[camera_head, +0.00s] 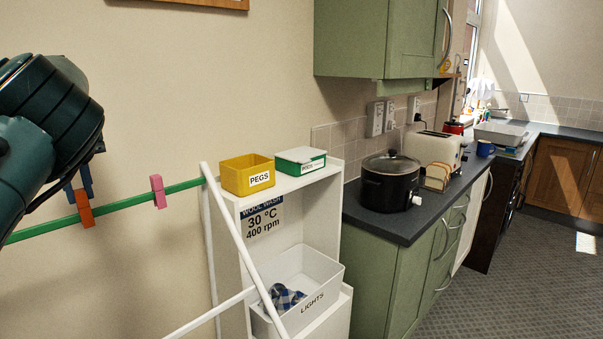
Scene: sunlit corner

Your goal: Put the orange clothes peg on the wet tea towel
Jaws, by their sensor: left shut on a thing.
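The orange clothes peg (84,208) is at the left, in line with the green rail (125,198) of a white-framed rack. My left gripper (79,188) comes down from the upper left with its dark blue fingers at the top of the peg. It is shut on the peg. I cannot tell whether the peg still grips the rail. A blue-and-white checked cloth (285,297) lies crumpled in a white bin marked LIGHTS (322,283). I cannot tell whether it is the wet tea towel. No other towel shows. My right gripper is not in view.
A pink peg (158,191) sits on the green rail. A yellow PEGS box (234,180) and a green-and-white box (301,168) stand on the white shelf unit. The rack's white bars (241,235) cross in front. A black pot (390,188) stands on the counter.

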